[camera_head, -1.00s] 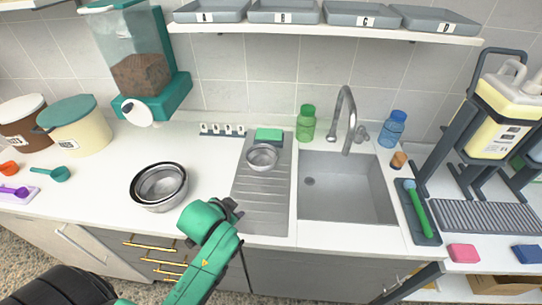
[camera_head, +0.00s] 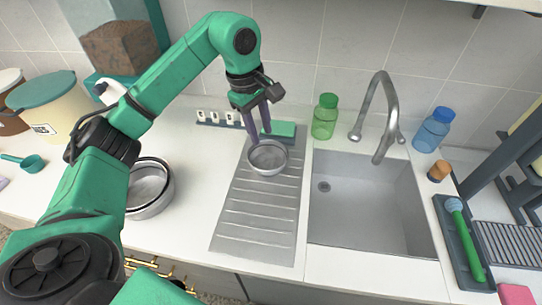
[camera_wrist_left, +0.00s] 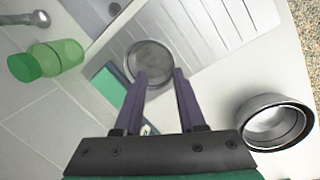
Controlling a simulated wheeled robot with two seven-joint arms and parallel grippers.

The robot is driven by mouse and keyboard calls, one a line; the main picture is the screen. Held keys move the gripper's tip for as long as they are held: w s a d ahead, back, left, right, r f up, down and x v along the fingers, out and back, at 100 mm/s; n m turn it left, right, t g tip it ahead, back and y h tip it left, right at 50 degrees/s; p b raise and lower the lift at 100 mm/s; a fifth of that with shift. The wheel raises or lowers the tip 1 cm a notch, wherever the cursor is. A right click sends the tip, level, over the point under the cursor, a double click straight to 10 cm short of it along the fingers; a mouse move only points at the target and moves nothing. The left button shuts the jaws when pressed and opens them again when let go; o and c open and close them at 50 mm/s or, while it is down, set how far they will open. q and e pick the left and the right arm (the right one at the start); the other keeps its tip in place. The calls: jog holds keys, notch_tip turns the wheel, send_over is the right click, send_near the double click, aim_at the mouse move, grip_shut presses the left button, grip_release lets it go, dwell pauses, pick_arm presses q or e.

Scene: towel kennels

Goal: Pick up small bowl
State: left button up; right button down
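The small bowl (camera_head: 268,158) is a round metal bowl on the ribbed drainboard left of the sink, just in front of a green sponge. It also shows in the left wrist view (camera_wrist_left: 151,62), beyond my fingertips. My left gripper (camera_head: 259,134) hangs from above at the bowl's back left. In the left wrist view its two purple fingers (camera_wrist_left: 161,76) are apart with nothing held between them, and their tips appear near the bowl's rim. Whether they touch it I cannot tell. My right gripper is not in view.
Larger nested metal bowls (camera_head: 147,187) stand on the counter to the left, partly behind my left arm. The green sponge (camera_head: 281,130), a green bottle (camera_head: 325,117) and the faucet (camera_head: 378,115) are close by. The sink (camera_head: 365,200) is empty. The drainboard's front (camera_head: 255,235) is clear.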

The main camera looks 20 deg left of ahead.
aim_at(254, 167)
pick_arm(q)
jog(key=shift+y, duration=0.6)
jog(key=f+p, duration=0.2)
jog(key=f, duration=0.2)
jog(key=a+f+p, duration=0.1)
jog(key=f, duration=0.3)
jog(key=a+f+p, duration=0.1)
jog(key=f+p, duration=0.1)
jog(key=f, duration=0.3)
jog(key=shift+s+a+p, duration=0.15)
jog(key=shift+a+p, duration=0.05)
jog(key=shift+p, duration=0.15)
jog(key=shift+f, duration=0.35)
jog(key=shift+c, duration=0.5)
grip_shut()
